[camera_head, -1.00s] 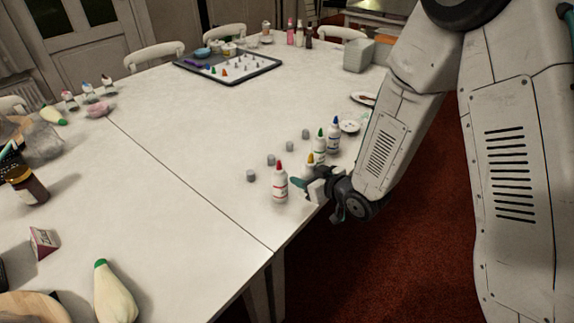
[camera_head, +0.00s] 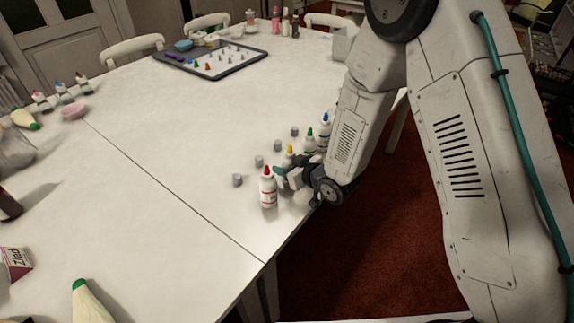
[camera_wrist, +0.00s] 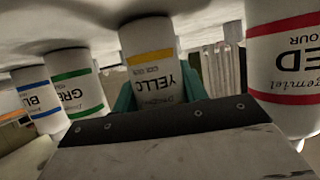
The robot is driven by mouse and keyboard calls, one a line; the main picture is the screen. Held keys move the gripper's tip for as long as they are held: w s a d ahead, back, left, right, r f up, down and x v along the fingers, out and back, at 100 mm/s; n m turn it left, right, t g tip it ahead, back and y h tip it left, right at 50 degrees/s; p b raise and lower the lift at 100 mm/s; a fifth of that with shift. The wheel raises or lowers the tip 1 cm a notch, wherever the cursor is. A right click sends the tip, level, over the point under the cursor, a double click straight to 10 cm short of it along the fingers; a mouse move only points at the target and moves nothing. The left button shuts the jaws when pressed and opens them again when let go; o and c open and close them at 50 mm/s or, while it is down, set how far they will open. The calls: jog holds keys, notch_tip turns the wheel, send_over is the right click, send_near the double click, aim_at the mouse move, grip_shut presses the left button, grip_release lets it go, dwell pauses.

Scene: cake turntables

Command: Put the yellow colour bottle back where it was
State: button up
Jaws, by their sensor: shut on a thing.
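The yellow colour bottle (camera_head: 289,159) is white with a yellow tip and stands in the row of colour bottles near the table's right edge. My gripper (camera_head: 284,174) is shut on it. In the wrist view, which looks upside down, its label (camera_wrist: 152,75) shows between the teal fingers (camera_wrist: 158,97). I cannot tell whether its base touches the table. The red bottle (camera_head: 268,190) stands at the near end of the row, close beside my gripper. The green bottle (camera_head: 308,144) and the blue bottle (camera_head: 324,133) stand farther along.
Several small grey caps or pots (camera_head: 237,180) stand in a line left of the bottles. A tray (camera_head: 212,61) with small coloured pieces lies at the far end. The white table (camera_head: 150,150) is clear in its middle. Its right edge runs close beside my gripper.

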jog(key=shift+f, duration=0.15)
jog(key=o, duration=0.7)
jog(key=shift+c, duration=0.2)
